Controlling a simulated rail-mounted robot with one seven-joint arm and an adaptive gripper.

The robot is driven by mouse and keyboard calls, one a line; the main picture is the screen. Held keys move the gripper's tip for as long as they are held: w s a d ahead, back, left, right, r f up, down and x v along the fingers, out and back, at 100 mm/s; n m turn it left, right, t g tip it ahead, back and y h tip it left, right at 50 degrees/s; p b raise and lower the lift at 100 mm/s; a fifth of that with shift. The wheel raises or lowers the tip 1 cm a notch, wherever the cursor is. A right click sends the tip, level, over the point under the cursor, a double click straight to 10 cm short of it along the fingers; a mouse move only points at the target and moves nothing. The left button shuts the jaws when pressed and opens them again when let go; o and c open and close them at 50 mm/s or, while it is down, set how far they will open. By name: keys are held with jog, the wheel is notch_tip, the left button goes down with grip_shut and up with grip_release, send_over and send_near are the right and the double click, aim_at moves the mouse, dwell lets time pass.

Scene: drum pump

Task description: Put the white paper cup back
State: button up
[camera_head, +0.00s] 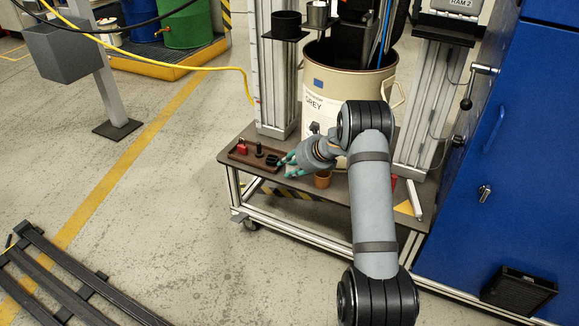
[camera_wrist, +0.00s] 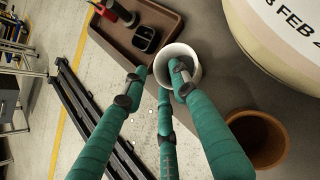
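The white paper cup (camera_wrist: 194,56) shows in the wrist view with its open mouth towards the camera, beside the brown tray (camera_wrist: 165,22). My gripper (camera_wrist: 160,78) has three teal fingers around the cup. The right fingertip overlaps the cup's mouth, and the other two fingertips are at its left and lower left side. I cannot tell whether they press on it or whether the cup rests on the table.
The tray holds a red object (camera_head: 242,148) and a black square cup (camera_wrist: 145,38). A brown pot (camera_wrist: 258,138) stands close to my right finger; it also shows in the head view (camera_head: 322,180). A large beige drum (camera_head: 330,88) stands behind on the table (camera_head: 335,193).

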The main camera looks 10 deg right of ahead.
jog(key=shift+r, duration=0.15)
jog(key=shift+s+d+r, duration=0.1)
jog(key=shift+r, duration=0.15)
jog(key=p+v, duration=0.3)
jog(key=v, duration=0.8)
jog(key=shift+s, duration=0.25)
jog(key=shift+d, duration=0.1)
jog(key=b+x, duration=0.2)
jog(key=x, duration=0.9)
jog(key=shift+w+f+b, duration=0.1)
jog(key=shift+f+b, duration=0.05)
jog(key=shift+b, duration=0.25)
jog(key=shift+w+a+f, duration=0.15)
jog(key=shift+w+a, duration=0.05)
jog(key=shift+w, duration=0.15)
notch_tip(320, 180, up, 4)
jog(key=shift+s+p, duration=0.1)
jog(key=shift+p, duration=1.15)
jog(key=shift+f, duration=0.1)
